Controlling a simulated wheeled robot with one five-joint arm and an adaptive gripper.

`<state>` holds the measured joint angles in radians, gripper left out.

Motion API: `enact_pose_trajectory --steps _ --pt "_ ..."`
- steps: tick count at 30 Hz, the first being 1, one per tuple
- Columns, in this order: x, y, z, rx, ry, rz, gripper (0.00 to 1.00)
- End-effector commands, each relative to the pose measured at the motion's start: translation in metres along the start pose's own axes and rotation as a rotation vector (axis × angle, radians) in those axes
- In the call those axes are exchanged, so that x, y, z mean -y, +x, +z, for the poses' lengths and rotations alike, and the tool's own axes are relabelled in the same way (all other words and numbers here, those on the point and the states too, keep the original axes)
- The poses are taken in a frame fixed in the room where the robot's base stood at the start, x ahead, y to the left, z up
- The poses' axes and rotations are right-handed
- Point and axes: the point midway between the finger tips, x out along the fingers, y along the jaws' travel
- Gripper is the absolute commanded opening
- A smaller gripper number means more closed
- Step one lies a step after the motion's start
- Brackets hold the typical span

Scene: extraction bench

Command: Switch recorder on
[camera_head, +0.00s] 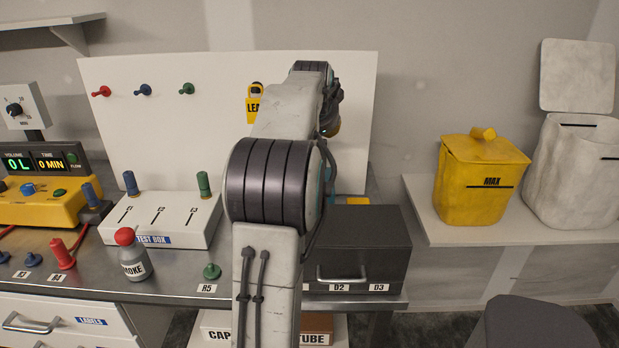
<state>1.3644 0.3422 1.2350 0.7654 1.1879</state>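Nothing in view carries a readable label "recorder", so I cannot tell for sure which thing it is. A yellow unit (40,203) with a blue knob (28,189) and a green button (59,192) stands at the left of the bench. Above it a dark display (40,163) is lit, reading volume 0 L and time 0 MIN. My arm rises through the middle of the picture and reaches toward the white back panel. My gripper is hidden beyond the arm, so its fingers do not show.
A white test box (160,222) with blue and green plugs and a red-capped smoke bottle (133,257) stand left of my arm. A dark drawer box (362,243) is right of it. A yellow bin (478,185) stands on the right shelf. A yellow labelled device (253,108) is partly hidden.

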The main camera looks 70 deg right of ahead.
Motion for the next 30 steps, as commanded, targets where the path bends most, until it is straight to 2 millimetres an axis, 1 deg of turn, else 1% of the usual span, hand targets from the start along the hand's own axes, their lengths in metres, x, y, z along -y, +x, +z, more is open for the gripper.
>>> enact_pose_trajectory --steps 17,23,30 --pt "-0.002 0.002 -0.001 -0.002 0.003 0.000 0.00" --pt "-0.007 0.008 0.002 -0.002 0.003 -0.001 0.00" --pt "-0.019 0.021 0.007 -0.002 0.003 -0.001 0.00"
